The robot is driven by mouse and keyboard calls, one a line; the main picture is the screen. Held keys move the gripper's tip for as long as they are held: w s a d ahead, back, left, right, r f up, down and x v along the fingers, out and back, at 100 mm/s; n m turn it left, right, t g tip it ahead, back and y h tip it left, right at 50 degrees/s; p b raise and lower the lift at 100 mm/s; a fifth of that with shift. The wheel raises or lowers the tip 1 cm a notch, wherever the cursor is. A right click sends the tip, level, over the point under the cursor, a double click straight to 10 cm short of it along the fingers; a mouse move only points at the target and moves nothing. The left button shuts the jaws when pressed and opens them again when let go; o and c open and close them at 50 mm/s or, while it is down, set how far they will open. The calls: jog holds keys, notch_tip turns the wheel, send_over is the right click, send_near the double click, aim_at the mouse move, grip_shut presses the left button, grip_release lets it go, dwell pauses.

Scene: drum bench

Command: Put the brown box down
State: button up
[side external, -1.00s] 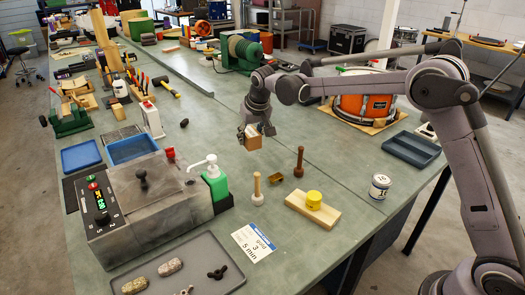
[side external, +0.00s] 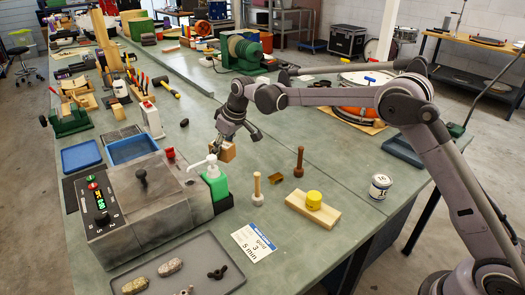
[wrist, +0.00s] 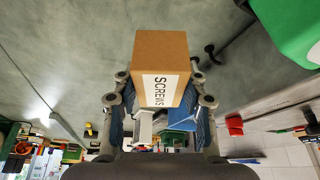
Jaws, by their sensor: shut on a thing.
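The brown box (side external: 227,152) is a small cardboard box, and its white label reads "SCREWS" in the wrist view (wrist: 160,70). My gripper (side external: 222,146) is shut on it, and in the wrist view the two fingers (wrist: 160,112) lie on either side of the box. In the side view the box is just behind and right of the green pump bottle (side external: 216,180). Whether the box touches the bench (side external: 300,150) cannot be told.
A grey machine (side external: 150,200) with a control panel stands left of the bottle. Bench right of the box is fairly clear.

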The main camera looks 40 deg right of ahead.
jog(key=a+f, duration=0.1)
jog(key=w+a+f, duration=0.1)
jog(key=a, duration=0.1)
jog(key=a+f, duration=0.1)
jog(key=shift+w+a+f, duration=0.1)
jog(key=shift+w+a, duration=0.15)
jog(key=shift+a, duration=0.15)
jog(key=shift+f, duration=1.95)
jog(key=o, duration=1.2)
jog(key=shift+f, duration=0.15)
